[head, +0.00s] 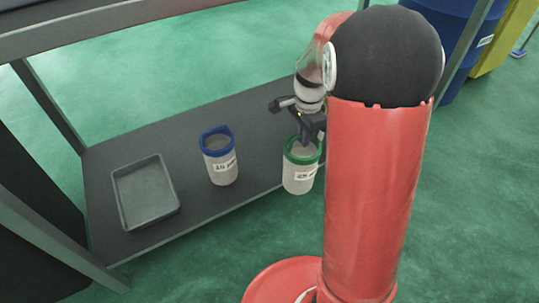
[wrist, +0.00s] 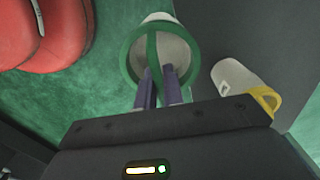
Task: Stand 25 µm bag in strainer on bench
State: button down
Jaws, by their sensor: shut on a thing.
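The 25 µm bag (head: 299,177) is a pale, white cylinder with a green rim and a partly legible "25" label. My gripper (head: 307,137) is shut on its green handle strap from above. In the wrist view my gripper's two purple fingers (wrist: 160,90) pinch the strap of the bag (wrist: 172,50). The bag hangs roughly upright at the lower shelf's front edge; whether it touches the shelf is unclear. I cannot make out a strainer in either view.
A blue-rimmed bag (head: 220,165) labelled "10" and a grey tray (head: 146,197) stand on the dark lower shelf (head: 110,160). The wrist view shows a white container with a yellow rim (wrist: 262,101). A blue drum (head: 458,35) is at upper right. The upper bench top (head: 100,25) overhangs.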

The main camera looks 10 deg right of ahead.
jog(key=w+a+f, duration=0.1)
jog(key=w+a, duration=0.1)
jog(key=w, duration=0.6)
jog(key=w+a+f, duration=0.2)
jog(key=w+a, duration=0.1)
jog(key=w, duration=0.6)
jog(key=shift+a, duration=0.3)
jog(key=shift+w+f, duration=0.1)
jog(key=shift+f, duration=0.05)
jog(key=shift+f, duration=0.1)
jog(key=c, duration=1.5)
grip_release()
jog(key=shift+f+b, duration=0.15)
jog(key=shift+b, duration=0.4)
